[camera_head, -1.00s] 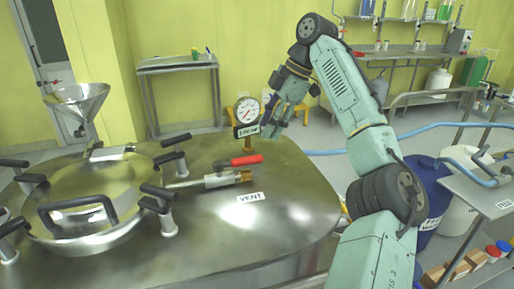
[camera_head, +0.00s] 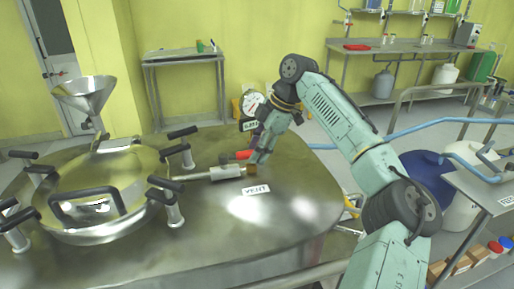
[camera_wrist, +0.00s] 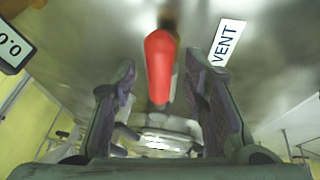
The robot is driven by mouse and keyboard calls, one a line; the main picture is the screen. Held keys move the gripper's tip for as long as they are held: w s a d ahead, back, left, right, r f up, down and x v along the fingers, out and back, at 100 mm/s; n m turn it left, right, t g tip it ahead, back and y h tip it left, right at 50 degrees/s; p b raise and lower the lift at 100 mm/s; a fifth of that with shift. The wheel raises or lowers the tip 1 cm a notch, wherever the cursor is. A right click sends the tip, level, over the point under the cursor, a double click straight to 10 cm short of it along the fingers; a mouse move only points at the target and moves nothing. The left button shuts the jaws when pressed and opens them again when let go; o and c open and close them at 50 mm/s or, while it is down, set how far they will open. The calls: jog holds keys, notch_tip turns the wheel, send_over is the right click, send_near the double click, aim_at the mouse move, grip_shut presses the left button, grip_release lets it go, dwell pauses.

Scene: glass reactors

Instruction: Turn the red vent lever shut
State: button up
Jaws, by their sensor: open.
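The red vent lever (camera_wrist: 159,66) sits between the two open fingers of my gripper (camera_wrist: 165,100) in the wrist view, with a gap on each side. In the head view the lever (camera_head: 242,155) is partly hidden behind my gripper (camera_head: 258,155), which is low over the vessel top. The lever is on a silver vent pipe (camera_head: 226,173) with a brass end (camera_head: 252,169). The white VENT label (camera_head: 256,190) lies in front of it. I cannot tell if the fingers touch the lever.
A pressure gauge (camera_head: 252,104) with a digital display stands just behind the lever. The round lid (camera_head: 95,190) with black-handled clamps and a steel funnel (camera_head: 84,96) are to the left. The vessel top (camera_head: 290,215) is clear at the front right.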

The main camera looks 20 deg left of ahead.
jog(key=shift+c, duration=0.4)
grip_shut()
dwell(0.4)
